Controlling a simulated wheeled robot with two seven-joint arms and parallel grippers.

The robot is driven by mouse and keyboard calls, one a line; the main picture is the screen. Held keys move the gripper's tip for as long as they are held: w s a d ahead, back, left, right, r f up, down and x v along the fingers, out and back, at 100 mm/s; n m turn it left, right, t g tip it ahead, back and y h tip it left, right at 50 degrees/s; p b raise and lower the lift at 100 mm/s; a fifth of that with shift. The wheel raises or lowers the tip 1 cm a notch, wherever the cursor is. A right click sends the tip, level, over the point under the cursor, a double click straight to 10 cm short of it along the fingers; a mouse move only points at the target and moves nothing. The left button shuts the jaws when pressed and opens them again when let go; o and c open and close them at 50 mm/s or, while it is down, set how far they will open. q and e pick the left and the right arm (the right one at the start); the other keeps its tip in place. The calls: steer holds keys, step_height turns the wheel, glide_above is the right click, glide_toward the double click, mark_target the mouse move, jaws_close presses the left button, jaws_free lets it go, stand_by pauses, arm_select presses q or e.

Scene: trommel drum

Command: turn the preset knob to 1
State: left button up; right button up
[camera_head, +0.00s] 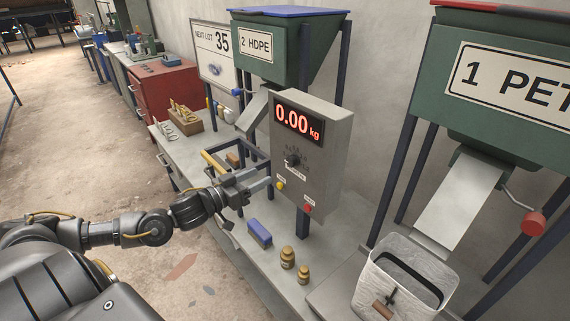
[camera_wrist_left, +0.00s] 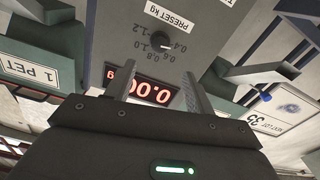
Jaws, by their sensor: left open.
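The preset knob (camera_head: 292,160) is a small dark dial on the front of the grey scale box (camera_head: 318,150), below the red 0.00 kg display (camera_head: 298,122). In the left wrist view the knob (camera_wrist_left: 181,39) appears upside down, with several numbers from 0.4 to 1.2 around it and a PRESET kg label (camera_wrist_left: 172,12). My right gripper is out of view.
Below the knob are a yellow button (camera_head: 281,185) and a red button (camera_head: 308,208). A grey bin (camera_head: 441,291) stands under the PET chute (camera_head: 460,205).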

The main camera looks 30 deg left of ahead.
mark_target(289, 162)
arm_select(q)
steer(key=p+x, duration=0.2)
steer(key=x, duration=0.8)
steer(key=shift+w+d, duration=0.1)
steer(key=shift+w, duration=0.25)
steer(key=c, duration=1)
